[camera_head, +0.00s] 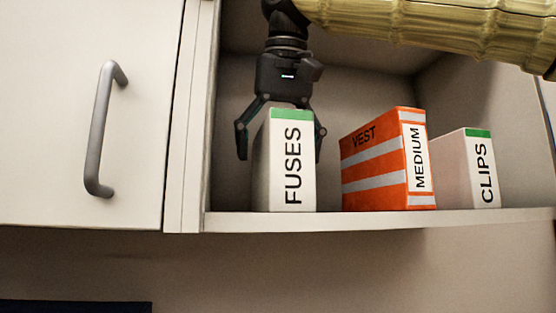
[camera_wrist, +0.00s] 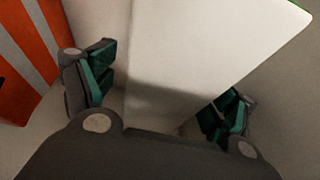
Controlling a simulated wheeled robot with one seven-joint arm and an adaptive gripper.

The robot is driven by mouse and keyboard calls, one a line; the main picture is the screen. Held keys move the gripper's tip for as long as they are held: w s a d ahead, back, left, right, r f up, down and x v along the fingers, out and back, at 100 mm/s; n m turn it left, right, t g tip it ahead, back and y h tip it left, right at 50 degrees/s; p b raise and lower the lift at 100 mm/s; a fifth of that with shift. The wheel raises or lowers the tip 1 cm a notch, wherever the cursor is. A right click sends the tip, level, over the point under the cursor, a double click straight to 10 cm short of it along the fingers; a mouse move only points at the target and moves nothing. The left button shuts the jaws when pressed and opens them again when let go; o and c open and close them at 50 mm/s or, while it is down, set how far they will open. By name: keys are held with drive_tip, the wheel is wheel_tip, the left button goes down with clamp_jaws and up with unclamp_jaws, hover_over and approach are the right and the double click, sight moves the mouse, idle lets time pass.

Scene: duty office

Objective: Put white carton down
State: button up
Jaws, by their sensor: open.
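A white carton (camera_head: 284,170) with a green top band and the word FUSES stands upright on the cabinet shelf (camera_head: 380,221), at its left end. Another white carton (camera_head: 469,170), labelled CLIPS, stands at the right. My gripper (camera_head: 282,148) is above and around the FUSES carton, with one finger on each side. Its fingers are open and stand apart from the carton's sides. In the wrist view the white carton (camera_wrist: 205,50) fills the middle between the two open fingers (camera_wrist: 165,95). The carton's lower back is hidden.
An orange and white striped VEST box (camera_head: 374,165) stands just right of the FUSES carton; it shows at left in the wrist view (camera_wrist: 30,55). A closed cabinet door (camera_head: 50,110) with a grey handle (camera_head: 100,130) is at left. The cabinet's left wall is close to my gripper.

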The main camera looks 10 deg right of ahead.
drive_tip(key=b+v, duration=0.1)
drive_tip(key=v, duration=0.2)
drive_tip(key=shift+s+r, duration=0.1)
drive_tip(key=shift+s, duration=0.05)
drive_tip(key=s+b, duration=0.2)
drive_tip(key=s, duration=1)
drive_tip(key=shift+r, duration=0.15)
